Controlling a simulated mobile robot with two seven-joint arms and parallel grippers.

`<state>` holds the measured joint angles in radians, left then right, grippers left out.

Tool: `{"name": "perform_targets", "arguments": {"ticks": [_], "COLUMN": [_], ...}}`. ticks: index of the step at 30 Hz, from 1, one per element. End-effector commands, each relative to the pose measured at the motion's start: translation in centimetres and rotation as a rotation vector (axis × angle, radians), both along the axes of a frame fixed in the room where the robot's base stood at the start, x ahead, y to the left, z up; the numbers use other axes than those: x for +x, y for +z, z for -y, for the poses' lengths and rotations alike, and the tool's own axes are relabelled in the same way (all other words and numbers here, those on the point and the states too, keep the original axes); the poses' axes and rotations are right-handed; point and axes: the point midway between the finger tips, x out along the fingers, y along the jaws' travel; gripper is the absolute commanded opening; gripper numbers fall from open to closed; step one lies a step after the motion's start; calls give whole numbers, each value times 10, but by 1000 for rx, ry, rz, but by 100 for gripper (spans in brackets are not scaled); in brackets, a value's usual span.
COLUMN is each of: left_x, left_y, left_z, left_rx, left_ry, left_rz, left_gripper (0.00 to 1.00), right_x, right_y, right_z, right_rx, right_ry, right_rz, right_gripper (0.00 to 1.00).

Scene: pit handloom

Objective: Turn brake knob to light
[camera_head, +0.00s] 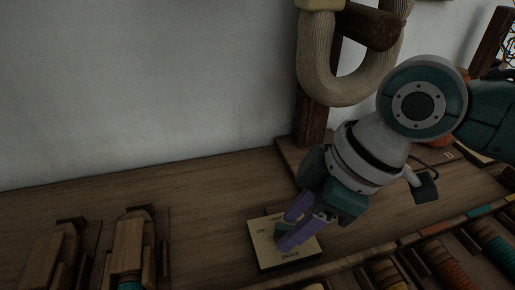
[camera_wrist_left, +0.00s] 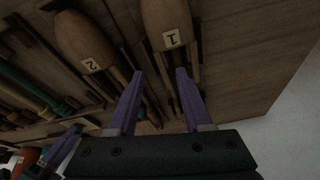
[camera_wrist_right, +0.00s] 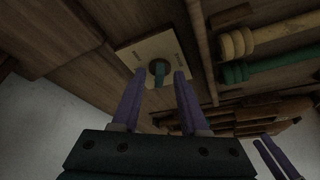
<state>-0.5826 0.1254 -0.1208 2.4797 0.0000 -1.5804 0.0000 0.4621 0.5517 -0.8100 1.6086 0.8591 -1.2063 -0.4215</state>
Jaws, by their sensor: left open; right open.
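The brake plate (camera_head: 265,252) is a pale square on the wooden bench, with the words OFF, LIGHT and BRAKE partly readable in the head view. The right wrist view shows the plate (camera_wrist_right: 135,54) with a round dark base and a teal knob (camera_wrist_right: 158,76) on it. My right gripper (camera_head: 283,229) is open over the plate, its purple fingers on either side of the knob; I cannot tell whether they touch it. The knob's exact pointing is partly hidden. My left gripper (camera_wrist_left: 160,73) is open and empty, facing the numbered wooden pieces.
Wooden pieces labelled 1 (camera_wrist_left: 171,39) and 2 (camera_wrist_left: 91,64) lie ahead of the left gripper. Spools with coloured thread (camera_head: 494,243) line the bench's front right. A thick pale hank (camera_head: 316,75) hangs from a peg behind the right arm.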

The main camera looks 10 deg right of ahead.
Motion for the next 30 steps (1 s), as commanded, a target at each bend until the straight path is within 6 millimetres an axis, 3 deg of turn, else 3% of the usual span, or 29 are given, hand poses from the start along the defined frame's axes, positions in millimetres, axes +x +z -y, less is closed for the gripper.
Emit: {"name": "perform_targets", "arguments": {"ticks": [5, 16, 30], "left_x": [1, 1, 1], "left_y": [1, 1, 2], "left_z": [0, 1, 2], "left_rx": [1, -3, -10], "left_ry": [0, 3, 8], "left_rz": [2, 3, 4], "left_gripper": [50, 50, 50], "right_x": [0, 0, 0], "right_y": [1, 1, 1], "right_z": [0, 0, 0], "right_rx": [0, 0, 0], "right_ry": [0, 0, -2], "right_rz": [0, 0, 0], "right_gripper": [42, 0, 0]}}
